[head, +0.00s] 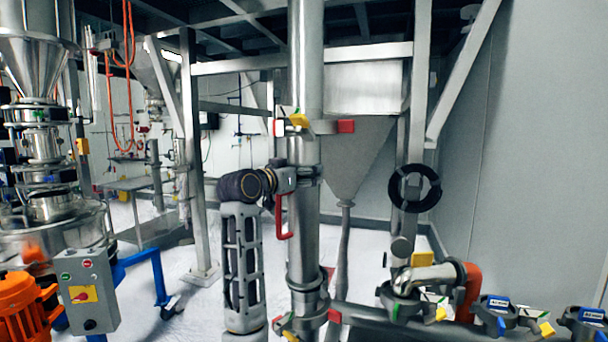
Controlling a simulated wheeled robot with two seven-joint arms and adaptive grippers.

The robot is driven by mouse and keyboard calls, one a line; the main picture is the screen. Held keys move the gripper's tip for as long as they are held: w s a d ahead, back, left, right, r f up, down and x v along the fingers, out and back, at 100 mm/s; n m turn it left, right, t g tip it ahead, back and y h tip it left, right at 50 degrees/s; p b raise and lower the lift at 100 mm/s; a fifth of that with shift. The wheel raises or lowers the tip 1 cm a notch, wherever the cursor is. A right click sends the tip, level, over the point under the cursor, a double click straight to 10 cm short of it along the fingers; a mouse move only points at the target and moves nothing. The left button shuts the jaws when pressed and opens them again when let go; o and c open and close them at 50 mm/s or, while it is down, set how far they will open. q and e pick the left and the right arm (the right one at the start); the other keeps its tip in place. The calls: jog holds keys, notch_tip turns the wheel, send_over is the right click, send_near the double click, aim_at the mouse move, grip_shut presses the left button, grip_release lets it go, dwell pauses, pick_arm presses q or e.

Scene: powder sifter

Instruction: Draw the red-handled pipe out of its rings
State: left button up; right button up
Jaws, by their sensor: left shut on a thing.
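The steel pipe (303,215) stands upright in the middle of the head view. Its red handle (284,222) sticks out from its left side. An upper ring (322,127) with yellow and red tabs is around the pipe, and a lower ring (331,315) with similar tabs is near the bottom edge. My left gripper (287,180) is at the top of the red handle, close against the pipe, and shut on the handle. Its fingertips are partly hidden. I do not see my right gripper.
A hopper (345,150) hangs in a steel frame behind the pipe. A black handwheel (414,188) and several clamps (497,315) are at the right. A grey control box (86,292) and orange motor (22,310) stand at the left. White floor shows between.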

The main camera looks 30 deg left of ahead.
pick_arm(q)
jog(key=shift+s+r, duration=0.25)
jog(key=shift+r, duration=0.1)
pick_arm(e)
jog(key=shift+d, duration=0.2)
pick_arm(q)
jog(key=shift+s+a, duration=0.15)
jog(key=shift+s, duration=0.2)
pick_arm(e)
jog(key=shift+a, duration=0.2)
pick_arm(q)
jog(key=shift+s, duration=0.1)
pick_arm(e)
jog(key=shift+d, duration=0.2)
pick_arm(q)
jog(key=shift+s+a, duration=0.15)
jog(key=shift+s, duration=0.25)
pick_arm(e)
jog(key=shift+a, duration=0.15)
dwell(0.6)
